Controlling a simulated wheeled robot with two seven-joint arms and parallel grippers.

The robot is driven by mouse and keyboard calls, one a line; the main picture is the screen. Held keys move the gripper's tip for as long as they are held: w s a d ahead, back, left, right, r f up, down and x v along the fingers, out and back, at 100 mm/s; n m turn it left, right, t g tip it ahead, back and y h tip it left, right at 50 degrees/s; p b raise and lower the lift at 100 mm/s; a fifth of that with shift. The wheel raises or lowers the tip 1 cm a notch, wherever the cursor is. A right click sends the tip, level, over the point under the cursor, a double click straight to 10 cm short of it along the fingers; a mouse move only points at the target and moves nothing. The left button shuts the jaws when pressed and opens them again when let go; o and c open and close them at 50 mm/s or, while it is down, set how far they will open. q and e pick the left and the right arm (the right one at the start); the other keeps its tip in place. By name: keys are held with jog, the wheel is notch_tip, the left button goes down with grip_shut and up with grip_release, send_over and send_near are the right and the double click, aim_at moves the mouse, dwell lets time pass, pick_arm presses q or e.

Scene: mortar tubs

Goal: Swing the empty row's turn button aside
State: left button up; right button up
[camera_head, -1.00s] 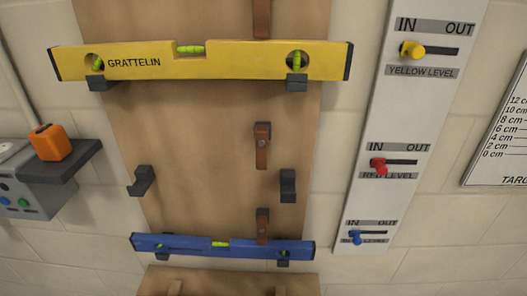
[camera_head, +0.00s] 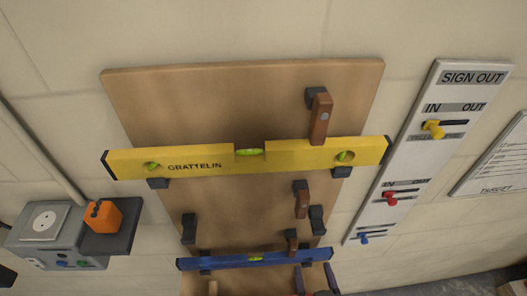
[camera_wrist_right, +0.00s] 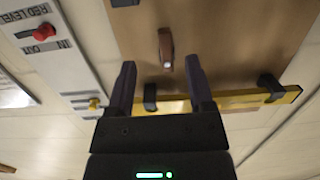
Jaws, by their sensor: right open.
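The empty row is the bare pair of dark hooks, left (camera_head: 188,228) and right (camera_head: 317,219), between the yellow level (camera_head: 215,161) and the blue level (camera_head: 230,262). Its brown turn button (camera_head: 301,204) points roughly straight down from a dark block, near the right hook. In the right wrist view, which is upside down, the button (camera_wrist_right: 166,48) shows beyond my fingers, between them in the picture. My right gripper (camera_head: 313,268) is open and empty, low in the head view by the blue level's right end. It appears apart from the button. My left gripper is not seen.
Another turn button (camera_head: 320,118) hangs in front of the yellow level, and one (camera_head: 292,242) is above the blue level. The sign-out board (camera_head: 405,165) is to the right. An orange block (camera_head: 103,216) sits on a dark shelf at left.

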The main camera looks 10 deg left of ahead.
jog(key=t, duration=0.2)
send_near(304, 208)
jog(key=x, duration=0.8)
jog(key=shift+w+a, duration=0.1)
jog(key=shift+w, duration=0.2)
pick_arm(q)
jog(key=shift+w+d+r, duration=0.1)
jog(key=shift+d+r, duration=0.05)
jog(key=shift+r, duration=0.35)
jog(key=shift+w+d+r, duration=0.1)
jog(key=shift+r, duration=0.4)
pick_arm(e)
jog(key=shift+w+a, duration=0.1)
jog(key=shift+w, duration=0.35)
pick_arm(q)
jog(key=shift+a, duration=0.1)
pick_arm(e)
grip_shut()
